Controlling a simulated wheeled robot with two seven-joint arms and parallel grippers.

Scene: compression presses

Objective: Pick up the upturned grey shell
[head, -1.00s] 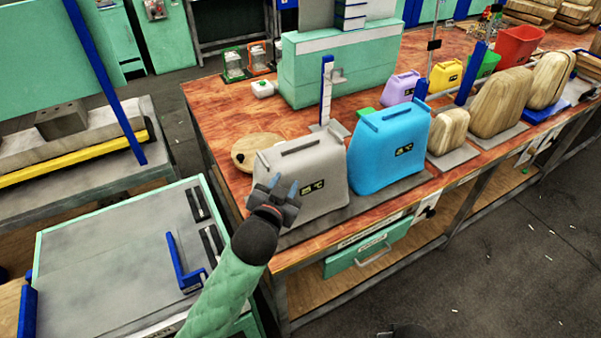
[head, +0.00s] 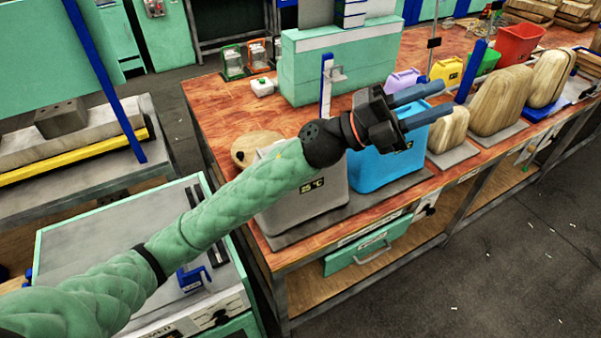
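The grey shell (head: 318,200) stands on a dark grey plate at the near left end of the wooden-topped bench, with a small display reading on its front. My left arm crosses in front of it and hides its upper part. My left gripper (head: 446,98) is open and empty, with two blue-grey fingers apart and pointing right. It appears in front of and above the blue shell (head: 378,172), clear of the grey shell. My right gripper is not in view.
A round wooden piece (head: 256,147) lies behind the grey shell. Wooden shells (head: 500,102) stand along the bench to the right. A teal-green block (head: 310,75) and a blue upright gauge (head: 326,85) stand behind. A green-edged press table (head: 100,235) is at left.

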